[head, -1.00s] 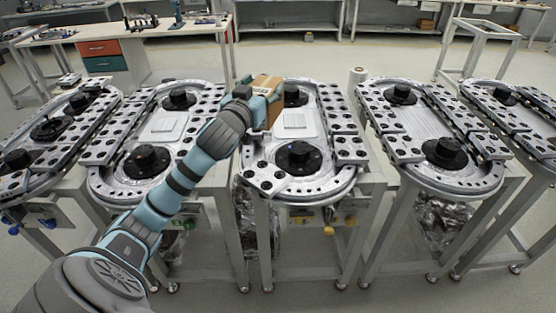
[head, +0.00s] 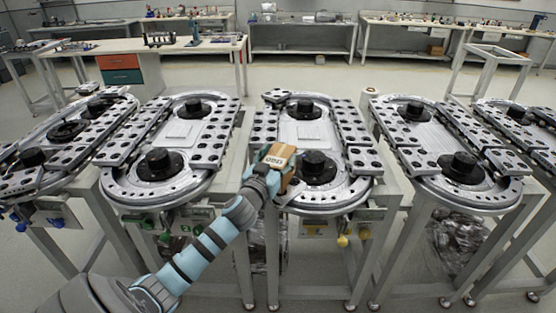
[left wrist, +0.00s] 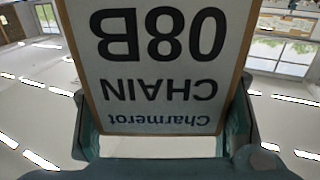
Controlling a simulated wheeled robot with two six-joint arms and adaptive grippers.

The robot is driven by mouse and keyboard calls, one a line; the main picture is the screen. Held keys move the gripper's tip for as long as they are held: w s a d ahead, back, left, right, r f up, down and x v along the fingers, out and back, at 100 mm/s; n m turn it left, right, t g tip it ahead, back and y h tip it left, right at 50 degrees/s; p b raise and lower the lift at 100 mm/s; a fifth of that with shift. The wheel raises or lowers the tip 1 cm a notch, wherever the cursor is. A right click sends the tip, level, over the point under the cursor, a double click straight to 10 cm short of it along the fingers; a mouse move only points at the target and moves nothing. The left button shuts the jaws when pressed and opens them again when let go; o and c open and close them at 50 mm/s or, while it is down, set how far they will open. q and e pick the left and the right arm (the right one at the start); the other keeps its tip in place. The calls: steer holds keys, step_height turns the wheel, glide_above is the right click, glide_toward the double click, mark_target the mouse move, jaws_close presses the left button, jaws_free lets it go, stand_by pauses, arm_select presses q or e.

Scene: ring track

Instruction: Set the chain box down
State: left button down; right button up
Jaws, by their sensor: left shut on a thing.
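The chain box (head: 281,157) is a small brown carton with a white label. In the left wrist view the box (left wrist: 160,65) fills the middle, and its label reads "Charmerot CHAIN 08B", upside down. My left gripper (head: 270,164) is shut on it, with a finger on each side of the box. In the head view the box is at the near left end of the middle ring track (head: 341,194), beside its black hub (head: 314,166). I cannot tell whether the box touches the track. My right gripper is not in view.
More ring tracks on metal frames stand to the left (head: 138,197) and right (head: 432,193), with narrow gaps between them. Workbenches (head: 300,24) line the back. Open floor lies between the tracks and the benches.

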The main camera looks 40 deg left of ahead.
arm_select(q)
steer(key=shift+w, duration=0.1)
steer(key=c, duration=0.6)
jaws_free()
steer(key=o, duration=0.3)
steer(key=shift+o, duration=0.2)
